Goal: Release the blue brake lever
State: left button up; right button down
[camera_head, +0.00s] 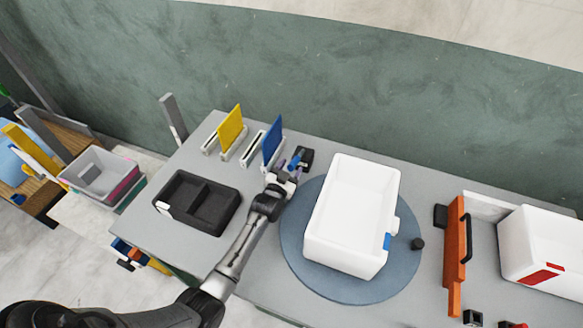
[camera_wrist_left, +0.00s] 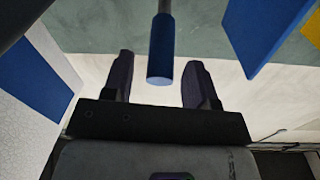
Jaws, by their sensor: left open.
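The blue brake lever (camera_head: 294,160) is a short stick with a blue grip, beside a small black block on the grey table. In the left wrist view its blue grip (camera_wrist_left: 160,62) hangs on a grey rod and appears between my two dark fingers, with a gap on each side. My left gripper (camera_head: 284,175) is open and close to the lever, reaching in from the front. I see no contact. My right gripper is not in view.
A blue panel (camera_head: 272,141) and a yellow panel (camera_head: 230,127) stand in slots left of the lever. A white bin (camera_head: 318,232) sits on a round turntable (camera_head: 297,262) to the right. A black two-part tray (camera_head: 222,219) lies left of my arm.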

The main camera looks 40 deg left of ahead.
pick_arm(q)
jog(key=shift+w+a, duration=0.15)
jog(key=shift+w, duration=0.4)
grip_shut()
